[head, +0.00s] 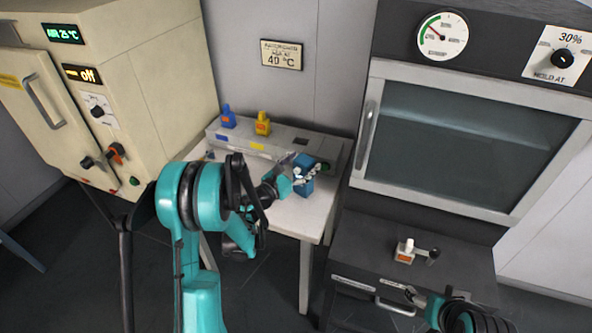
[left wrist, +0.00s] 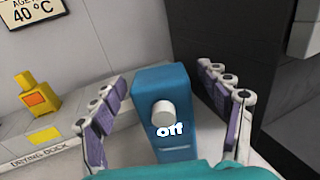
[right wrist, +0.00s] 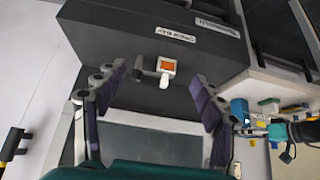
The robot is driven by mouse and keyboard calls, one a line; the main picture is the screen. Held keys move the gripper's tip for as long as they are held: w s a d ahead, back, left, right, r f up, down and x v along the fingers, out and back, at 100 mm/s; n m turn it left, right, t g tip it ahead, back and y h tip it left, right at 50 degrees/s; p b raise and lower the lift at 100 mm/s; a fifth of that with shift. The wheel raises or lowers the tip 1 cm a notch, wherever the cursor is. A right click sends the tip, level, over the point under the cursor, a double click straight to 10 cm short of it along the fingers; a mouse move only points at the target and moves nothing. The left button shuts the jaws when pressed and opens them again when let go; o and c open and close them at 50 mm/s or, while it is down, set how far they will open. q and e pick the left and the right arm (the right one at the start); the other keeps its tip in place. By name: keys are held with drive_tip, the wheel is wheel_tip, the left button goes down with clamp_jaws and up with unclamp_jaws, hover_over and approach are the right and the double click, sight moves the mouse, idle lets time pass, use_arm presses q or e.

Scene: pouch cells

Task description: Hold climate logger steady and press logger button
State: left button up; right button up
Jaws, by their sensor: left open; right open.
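The climate logger looks to be the blue upright box (left wrist: 176,82) with a round white button (left wrist: 163,112) and the word "off" on its face. It also shows on the small white table in the head view (head: 304,186), partly covered by my fingers. My left gripper (head: 303,174) is open, with one finger on each side of the blue box; I cannot tell if they touch it. My right gripper (head: 413,294) is open and empty, low at the right near the dark cabinet. In the right wrist view its fingers point toward a small white item with an orange patch (right wrist: 167,66).
The drying dock (head: 284,143) lies at the back of the table, with a blue bottle (head: 228,117) and a yellow bottle (head: 263,124) on it. The white item (head: 405,251) stands on the dark cabinet (head: 462,264). A cream oven (head: 150,80) stands left.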

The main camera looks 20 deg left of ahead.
use_arm(q)
drive_tip(key=shift+w+d, duration=0.1)
drive_tip(key=shift+w, duration=0.25)
drive_tip(key=c, duration=1.3)
drive_tip(key=shift+c, duration=0.3)
use_arm(e)
clamp_jaws()
idle(1.2)
